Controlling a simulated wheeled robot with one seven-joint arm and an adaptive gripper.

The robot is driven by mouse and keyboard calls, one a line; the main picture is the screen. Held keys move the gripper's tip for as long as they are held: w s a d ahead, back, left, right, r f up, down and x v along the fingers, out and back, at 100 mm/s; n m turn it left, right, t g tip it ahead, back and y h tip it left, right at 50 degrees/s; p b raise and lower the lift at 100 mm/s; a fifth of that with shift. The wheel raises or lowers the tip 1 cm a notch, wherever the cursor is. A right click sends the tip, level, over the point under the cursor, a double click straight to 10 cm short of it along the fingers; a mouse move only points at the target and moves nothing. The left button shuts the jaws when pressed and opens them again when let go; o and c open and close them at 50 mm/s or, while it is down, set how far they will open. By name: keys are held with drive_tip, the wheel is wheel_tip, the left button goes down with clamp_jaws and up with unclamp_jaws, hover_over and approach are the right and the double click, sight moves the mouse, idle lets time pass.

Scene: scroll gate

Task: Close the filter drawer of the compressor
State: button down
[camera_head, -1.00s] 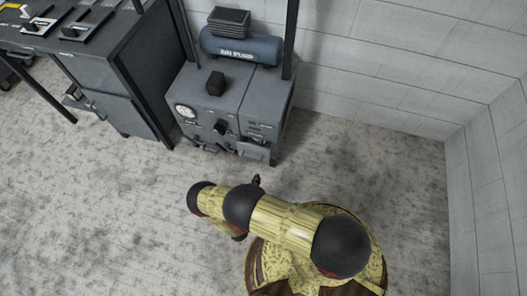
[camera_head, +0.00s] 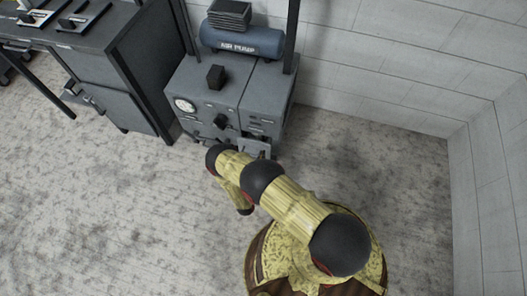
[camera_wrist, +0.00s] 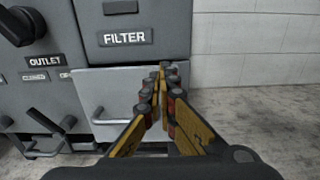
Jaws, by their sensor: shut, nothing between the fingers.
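The compressor (camera_head: 228,100) is a grey cabinet with a blue air pump tank on top. Its filter drawer (camera_head: 254,146) sticks out low at the front right in the head view. In the wrist view the light grey drawer front (camera_wrist: 125,82), with a bar handle (camera_wrist: 104,118), sits below the FILTER label (camera_wrist: 125,38). My gripper (camera_wrist: 161,72) is shut and empty, its fingertips in front of the drawer's right part. I cannot tell whether they touch it. The fingers hide part of the drawer front. My arm hides the gripper in the head view.
A black knob (camera_wrist: 22,26) and the OUTLET label (camera_wrist: 44,60) are left of the drawer. A dark workbench (camera_head: 112,75) stands left of the compressor. A white block wall (camera_head: 370,75) is behind and right. The floor (camera_head: 390,190) right of the compressor is clear.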

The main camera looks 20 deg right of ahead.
sight(265, 145)
drive_tip(key=shift+b+x, duration=0.5)
drive_tip(key=shift+x, duration=1.3)
drive_tip(key=x, duration=0.3)
drive_tip(key=shift+w+d, duration=0.25)
drive_tip(key=shift+w, duration=0.05)
drive_tip(key=shift+w+d, duration=0.15)
drive_tip(key=shift+w, duration=0.2)
drive_tip(key=shift+r, duration=0.1)
